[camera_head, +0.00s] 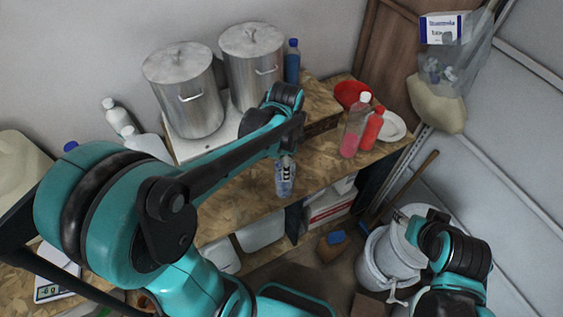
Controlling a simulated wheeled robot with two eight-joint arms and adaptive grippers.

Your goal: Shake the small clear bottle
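The small clear bottle (284,184) is at the front edge of the wooden workbench in the middle of the head view. It looks upright, and its top is hidden by my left gripper (286,160). My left arm comes in from the left and reaches down over the bottle's top. The fingers are at the bottle's neck and look closed around it. I cannot tell whether the bottle's base touches the bench. My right gripper (401,217) is at the lower right, over the white buckets and away from the bench; its fingers are too small to read.
Two lidded steel drums (184,92) stand at the back of the bench (240,203). A clear bottle with pink liquid (351,137), a red bottle (372,130), a red bowl (350,92) and a white plate (392,127) stand at the right. White buckets (385,262) stand on the floor.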

